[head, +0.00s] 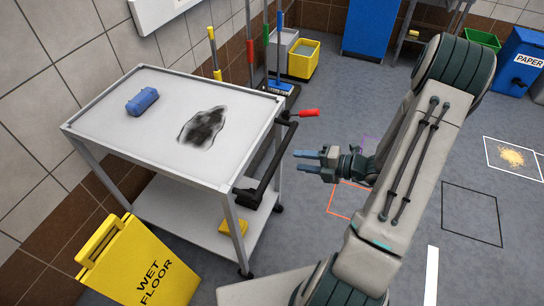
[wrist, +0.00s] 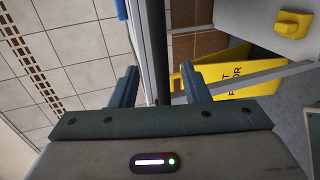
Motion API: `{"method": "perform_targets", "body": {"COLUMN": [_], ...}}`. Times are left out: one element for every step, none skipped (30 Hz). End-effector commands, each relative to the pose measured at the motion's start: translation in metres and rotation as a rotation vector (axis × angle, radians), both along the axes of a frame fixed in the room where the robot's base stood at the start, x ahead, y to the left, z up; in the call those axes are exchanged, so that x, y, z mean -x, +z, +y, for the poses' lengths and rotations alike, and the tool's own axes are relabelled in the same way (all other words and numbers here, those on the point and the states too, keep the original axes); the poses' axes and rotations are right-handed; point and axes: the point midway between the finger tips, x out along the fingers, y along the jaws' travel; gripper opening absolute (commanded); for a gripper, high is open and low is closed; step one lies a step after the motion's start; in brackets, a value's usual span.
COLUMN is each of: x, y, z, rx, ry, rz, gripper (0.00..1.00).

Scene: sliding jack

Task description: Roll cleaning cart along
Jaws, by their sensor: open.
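The cleaning cart (head: 150,150) stands at the left of the head view, with a white top and a lower shelf (head: 185,215). A black bar handle (head: 266,172) runs along its right end, with a red lever (head: 309,113) at the far corner. My gripper (head: 300,160) is open and empty, just right of the handle, with its fingers pointing left toward it. In the wrist view, a dark upright bar (wrist: 156,45), seemingly the handle, shows between my open fingers (wrist: 158,85). I cannot tell exactly how deep it sits; in the head view a gap shows.
A blue object (head: 142,101) and a dark smudge (head: 203,126) are on the cart top. A yellow wet-floor sign (head: 140,262) stands close at the front left. Mops and a yellow bucket (head: 303,60) are behind. A red-orange floor outline (head: 340,212) lies right of the cart; the floor there is open.

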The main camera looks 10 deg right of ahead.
Motion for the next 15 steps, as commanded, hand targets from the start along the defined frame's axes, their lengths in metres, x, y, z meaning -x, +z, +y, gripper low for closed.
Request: {"method": "perform_targets", "body": {"x": [-0.006,-0.010,-0.015,-0.018,-0.022,-0.027,-0.030,-0.034,-0.038,-0.041,-0.044,-0.048,-0.050,-0.052,-0.055], "y": [-0.003,-0.005,-0.007,-0.009,-0.010,-0.013,-0.014,-0.016,-0.018,-0.019,-0.021,-0.022,-0.023,-0.024,-0.025], "z": [0.011,0.016,0.023,0.028,0.033,0.040,0.045,0.049,0.055,0.059,0.063,0.068,0.071,0.073,0.076], "rx": [-0.004,-0.003,-0.002,-0.002,-0.002,-0.002,-0.001,-0.001,-0.001,0.000,0.000,0.001,0.000,0.000,0.001], "ry": [0.007,0.006,0.006,0.007,0.006,0.007,0.007,0.007,0.007,0.006,0.005,0.007,0.006,0.006,0.004], "rz": [0.000,0.000,0.001,-0.001,-0.001,0.001,0.001,0.000,-0.001,0.000,-0.001,-0.001,-0.002,-0.002,-0.001], "gripper": [0.42,0.42,0.42,0.42,0.42,0.42,0.42,0.42,0.42,0.42,0.42,0.42,0.42,0.42,0.42]}}
